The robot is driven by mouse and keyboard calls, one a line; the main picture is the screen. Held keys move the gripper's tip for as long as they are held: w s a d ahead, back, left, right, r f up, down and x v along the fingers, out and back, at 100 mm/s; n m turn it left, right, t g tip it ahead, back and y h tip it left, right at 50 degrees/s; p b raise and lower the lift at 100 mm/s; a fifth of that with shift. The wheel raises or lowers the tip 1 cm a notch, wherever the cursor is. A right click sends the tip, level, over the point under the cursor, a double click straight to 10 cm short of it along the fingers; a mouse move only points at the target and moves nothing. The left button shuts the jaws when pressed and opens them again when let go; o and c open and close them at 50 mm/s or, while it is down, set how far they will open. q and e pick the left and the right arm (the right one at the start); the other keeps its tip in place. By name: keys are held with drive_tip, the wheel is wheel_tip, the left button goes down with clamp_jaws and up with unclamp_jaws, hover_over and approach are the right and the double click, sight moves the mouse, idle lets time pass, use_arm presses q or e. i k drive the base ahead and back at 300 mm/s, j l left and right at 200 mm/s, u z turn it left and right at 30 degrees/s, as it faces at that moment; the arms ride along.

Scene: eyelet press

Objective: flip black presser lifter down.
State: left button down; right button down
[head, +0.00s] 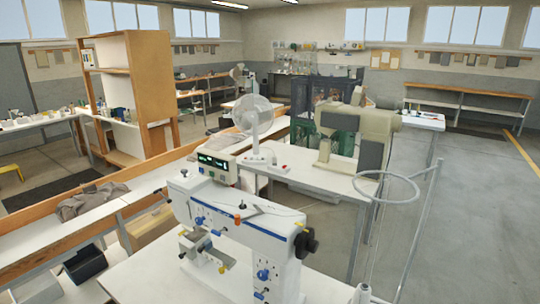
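The white press machine (245,235) stands on a white table (140,280) at the bottom centre. It has blue knobs, a lit control box (217,166) behind its left end and a black handwheel (306,242) at its right end. A small dark knob (241,205) sits on top of the machine's arm. The black presser lifter cannot be made out with certainty at this size, nor whether it is up or down. Neither of my grippers is in view.
A white fan (253,118) and a beige machine (362,135) stand on the table behind. A thread stand with a ring (387,187) rises to the right of the press. Grey cloth (93,201) lies on the bench at left. The floor at far right is clear.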

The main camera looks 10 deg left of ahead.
sight(159, 190)
drive_tip(key=j, duration=0.55)
drive_tip(key=i+j+u, duration=0.1)
drive_tip(key=j, duration=0.4)
drive_tip(key=i+j, duration=0.1)
drive_tip(key=j, duration=0.45)
drive_tip(key=i+j+u, duration=0.1)
drive_tip(key=j, duration=0.4)
drive_tip(key=i+j, duration=0.1)
drive_tip(key=j, duration=0.4)
drive_tip(key=u, duration=0.05)
